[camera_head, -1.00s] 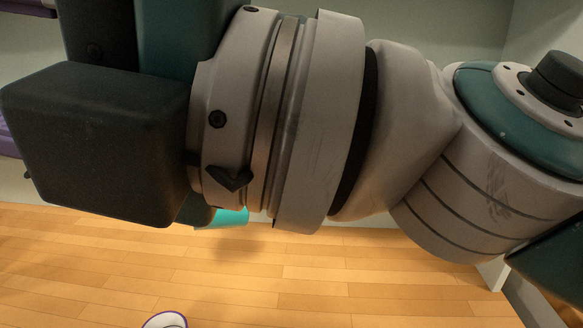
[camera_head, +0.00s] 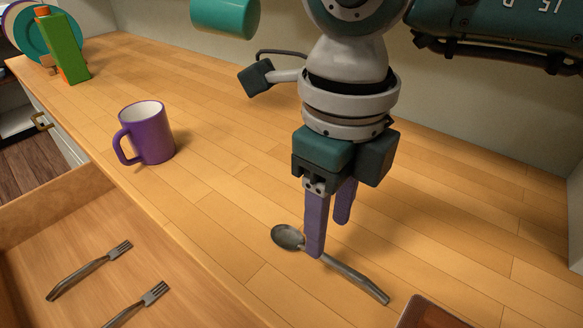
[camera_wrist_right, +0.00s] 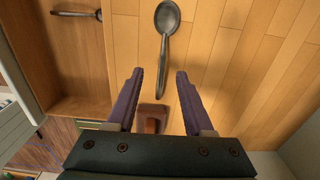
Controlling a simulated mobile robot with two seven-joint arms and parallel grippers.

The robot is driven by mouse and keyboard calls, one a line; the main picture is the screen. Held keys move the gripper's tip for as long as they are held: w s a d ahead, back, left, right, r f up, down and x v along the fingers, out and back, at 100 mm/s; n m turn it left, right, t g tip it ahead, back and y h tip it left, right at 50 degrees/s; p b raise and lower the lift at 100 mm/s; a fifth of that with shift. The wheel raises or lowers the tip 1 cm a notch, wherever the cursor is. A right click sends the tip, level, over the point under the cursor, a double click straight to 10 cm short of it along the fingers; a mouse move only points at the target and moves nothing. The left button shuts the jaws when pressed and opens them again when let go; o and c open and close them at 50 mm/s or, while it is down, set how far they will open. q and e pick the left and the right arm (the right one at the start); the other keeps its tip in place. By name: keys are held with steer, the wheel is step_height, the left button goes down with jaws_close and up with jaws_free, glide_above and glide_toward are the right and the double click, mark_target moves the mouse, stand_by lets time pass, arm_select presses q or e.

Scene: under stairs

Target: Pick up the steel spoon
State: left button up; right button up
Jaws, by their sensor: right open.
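The steel spoon (camera_head: 362,282) lies on the wooden counter, its bowl to the left and its handle running toward the lower right. My right gripper (camera_head: 329,238) points down over it, open and empty, with purple fingers. The near finger hides part of the handle close to the bowl. In the right wrist view the spoon (camera_wrist_right: 167,20) has its bowl ahead of the fingers, and its handle runs back into the gap between the open fingertips (camera_wrist_right: 160,74). I cannot tell how far the fingertips are above the counter. My left gripper is not in view.
An open drawer (camera_head: 50,205) with two forks (camera_head: 90,270) is at the left front. A purple mug (camera_head: 153,133) stands on the counter, with a green carton (camera_head: 65,45) behind. A teal cup (camera_head: 226,14) is at the back. A brown object (camera_head: 435,312) sits near the handle's end.

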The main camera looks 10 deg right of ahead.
mark_target(328, 255)
steer(key=f, duration=0.6)
steer(key=shift+d+f, duration=0.15)
steer(key=shift+d, duration=0.05)
steer(key=shift+w, duration=0.1)
jaws_close()
